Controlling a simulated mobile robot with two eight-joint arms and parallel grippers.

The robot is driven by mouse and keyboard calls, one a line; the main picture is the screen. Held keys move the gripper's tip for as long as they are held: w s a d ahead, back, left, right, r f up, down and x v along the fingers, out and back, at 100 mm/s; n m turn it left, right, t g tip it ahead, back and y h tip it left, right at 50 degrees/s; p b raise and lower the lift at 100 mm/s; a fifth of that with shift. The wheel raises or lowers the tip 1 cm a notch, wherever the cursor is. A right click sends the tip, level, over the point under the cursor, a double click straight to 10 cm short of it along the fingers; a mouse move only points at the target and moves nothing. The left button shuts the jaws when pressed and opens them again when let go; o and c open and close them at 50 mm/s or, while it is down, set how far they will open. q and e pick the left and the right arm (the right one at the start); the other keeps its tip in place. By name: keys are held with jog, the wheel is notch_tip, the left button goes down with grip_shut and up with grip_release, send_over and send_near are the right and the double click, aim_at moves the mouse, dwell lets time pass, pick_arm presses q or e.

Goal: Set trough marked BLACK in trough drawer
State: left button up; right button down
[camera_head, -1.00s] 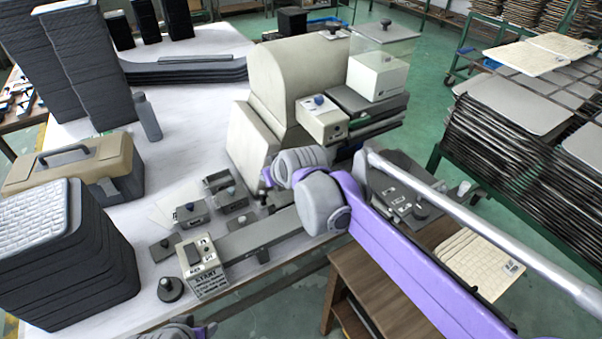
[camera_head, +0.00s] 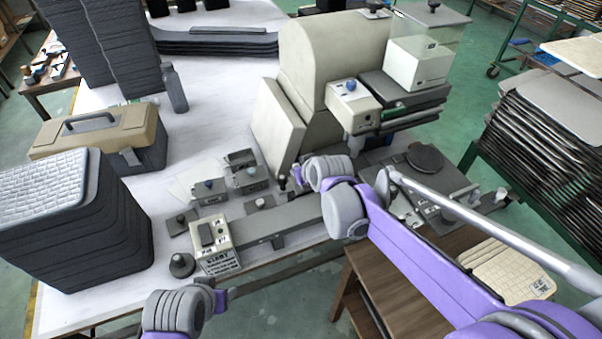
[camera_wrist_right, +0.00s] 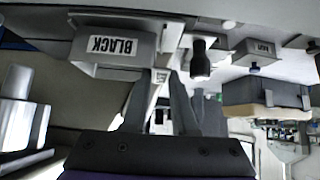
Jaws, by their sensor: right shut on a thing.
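The grey trough marked BLACK (camera_wrist_right: 112,46) shows close up and upside down in the right wrist view, right at my right fingertips (camera_wrist_right: 163,82). My right gripper is shut on it; the exact contact is hard to make out. In the head view my right gripper (camera_head: 302,176) is between the cream machine and the long grey rail, and its wrist hides what it holds. My left gripper (camera_head: 218,298) is low at the front edge of the table, its fingers too small to read. I cannot tell which part is the trough drawer.
The cream machine (camera_head: 320,60) stands behind my right gripper. Several small grey knobbed boxes (camera_head: 248,180) lie to its left. A control panel marked START (camera_head: 217,248) is at the front. A tan toolbox (camera_head: 95,140) and a dark stack (camera_head: 80,225) fill the left.

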jog(key=shift+f, duration=0.55)
jog(key=c, duration=0.7)
grip_release()
jog(key=v, duration=1.2)
jog(key=s+d+f+m+g+h, duration=0.1)
jog(key=s+d+f, duration=0.2)
jog(key=s, duration=0.4)
jog(key=s+d+f+m+g+h+p, duration=0.1)
jog(key=s+d+f+m, duration=0.1)
jog(key=s+d, duration=0.4)
jog(key=s+d+f+m+g+h+p, duration=0.1)
jog(key=s+d+f, duration=0.3)
jog(key=s, duration=0.5)
jog(key=shift+d+m, duration=0.3)
jog(key=shift+d, duration=0.45)
